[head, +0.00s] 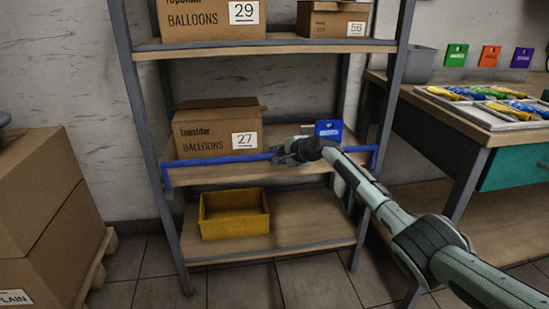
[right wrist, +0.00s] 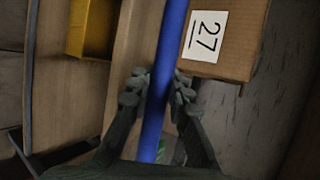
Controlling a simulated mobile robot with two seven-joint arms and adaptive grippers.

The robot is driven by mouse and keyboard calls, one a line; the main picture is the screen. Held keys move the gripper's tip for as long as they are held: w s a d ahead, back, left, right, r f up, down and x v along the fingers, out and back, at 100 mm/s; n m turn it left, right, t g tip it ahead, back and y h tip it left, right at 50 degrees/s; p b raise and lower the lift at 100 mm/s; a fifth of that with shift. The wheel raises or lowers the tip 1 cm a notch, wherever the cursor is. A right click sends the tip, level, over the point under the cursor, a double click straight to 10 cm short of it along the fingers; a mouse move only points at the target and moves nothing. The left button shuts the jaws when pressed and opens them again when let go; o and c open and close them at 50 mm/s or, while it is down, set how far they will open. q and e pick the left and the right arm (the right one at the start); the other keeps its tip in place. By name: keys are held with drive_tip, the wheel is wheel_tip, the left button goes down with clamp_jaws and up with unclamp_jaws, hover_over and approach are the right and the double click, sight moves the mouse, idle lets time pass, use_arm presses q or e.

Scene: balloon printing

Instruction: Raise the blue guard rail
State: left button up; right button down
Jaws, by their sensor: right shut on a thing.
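The blue guard rail (head: 225,158) runs across the front of the middle shelf, with a short blue post hanging down at its left end. It slants slightly, with its right end a little higher in the picture. My right gripper (head: 281,154) is shut on the rail near its middle. In the right wrist view the blue bar (right wrist: 166,60) passes between the two fingers of my right gripper (right wrist: 158,90). My left gripper is in neither view.
A yellow bin (head: 233,222) stands on the bottom shelf. Stacked cartons (head: 50,190) are at left; a workbench (head: 465,125) with balloon trays is at right.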

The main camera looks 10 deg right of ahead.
drive_tip(key=shift+w+r, duration=0.15)
drive_tip(key=shift+r, duration=0.35)
drive_tip(key=c, duration=1.4)
unclamp_jaws()
drive_tip(key=shift+f, duration=0.2)
drive_tip(key=shift+s, duration=0.2)
drive_tip(key=v, duration=1.2)
